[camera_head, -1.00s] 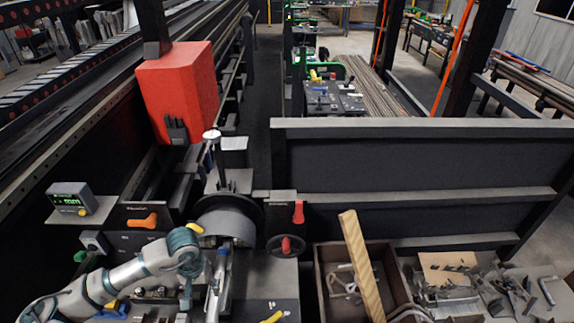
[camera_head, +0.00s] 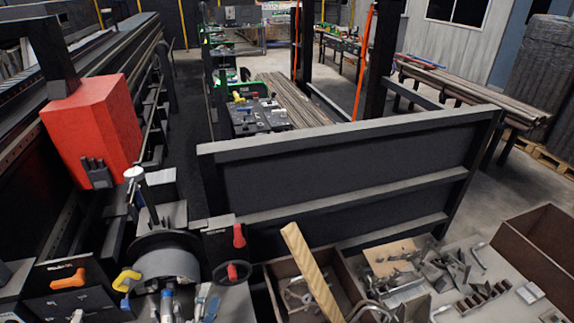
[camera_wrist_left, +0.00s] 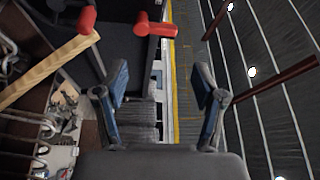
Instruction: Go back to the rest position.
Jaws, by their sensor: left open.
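My left gripper (camera_head: 186,296) shows at the bottom edge of the head view, in front of the grey drum of the machine (camera_head: 166,262). Only its fingers seem to show there; the rest of the arm is out of the picture. In the left wrist view the gripper (camera_wrist_left: 158,82) has its two blue-and-grey fingers spread apart with nothing between them. Beyond them are red handles (camera_wrist_left: 153,27) and the roof. My right gripper is not in view.
A red box (camera_head: 95,130) hangs at the left. The machine has an orange handle (camera_head: 68,279) and a red lever (camera_head: 239,237). A wooden bar (camera_head: 310,272) leans from a bin beside metal parts.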

